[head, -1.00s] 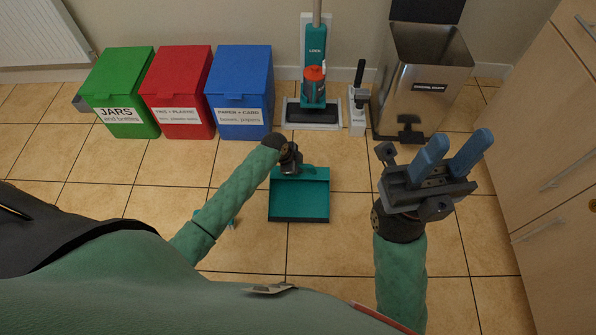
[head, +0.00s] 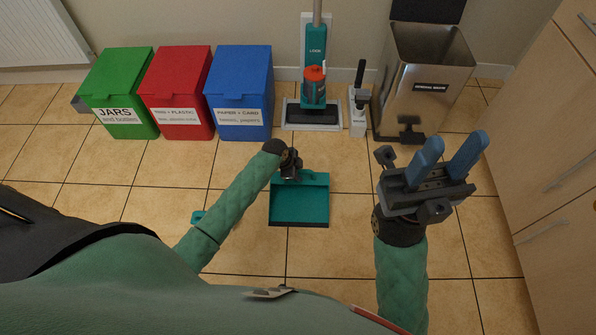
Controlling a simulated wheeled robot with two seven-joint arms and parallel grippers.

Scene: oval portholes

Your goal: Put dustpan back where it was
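The teal dustpan (head: 300,207) is in the middle of the head view, its dark front lip towards me. My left gripper (head: 291,174) is at the dustpan's back edge, pointing down. Its fingers are hidden, so I cannot tell whether it grips the dustpan. My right gripper (head: 450,155) is open and empty, its two blue fingers apart, right of the dustpan.
Green (head: 121,90), red (head: 176,90) and blue (head: 240,90) bins stand along the wall. An upright cleaner (head: 316,75), a small brush stand (head: 359,118) and a steel bin (head: 428,80) stand to their right.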

